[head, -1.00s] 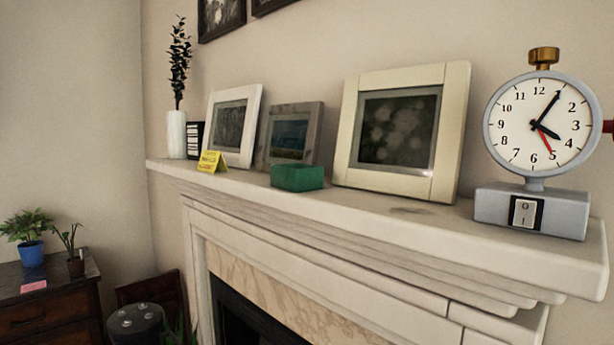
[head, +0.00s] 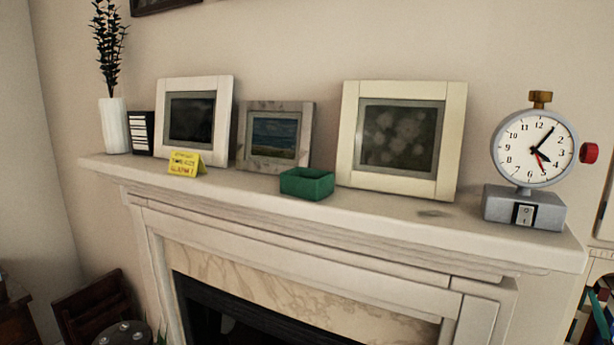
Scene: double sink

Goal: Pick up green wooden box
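The green wooden box (head: 307,184) is a small, open-topped box on the mantel shelf (head: 380,210). It sits near the front edge, in front of the gap between the grey picture frame (head: 275,136) and the large cream picture frame (head: 402,140). Its top opening shows in the head view. Neither of my grippers is in view.
A yellow sign (head: 185,163) stands left of the box. A white picture frame (head: 196,121), a black-and-white item (head: 141,132) and a white vase (head: 114,125) are farther left. A clock (head: 534,160) stands at the right end. Bare shelf lies right of the box.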

